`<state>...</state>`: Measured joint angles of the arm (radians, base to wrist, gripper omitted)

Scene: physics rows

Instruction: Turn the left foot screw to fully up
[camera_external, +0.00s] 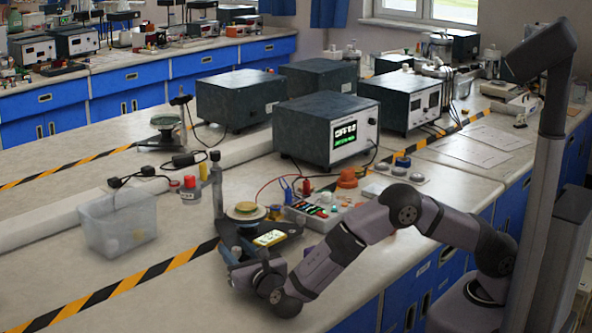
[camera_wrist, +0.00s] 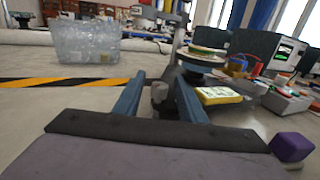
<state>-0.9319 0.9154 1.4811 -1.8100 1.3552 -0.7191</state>
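A dark instrument stand (camera_external: 217,195) with a tall post and a round, green-rimmed platform (camera_external: 246,211) stands on the bench. The fingers are apart, with a gap on each side of the screw. In the external view my gripper (camera_external: 233,260) is low over the bench at the near left side of the stand's base. It hides part of the base there. I cannot tell how high the screw is set.
A clear plastic bin (camera_external: 118,222) stands to the left. A component tray (camera_external: 325,212) and a display box (camera_external: 326,130) are behind right. Bench to the front left is clear.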

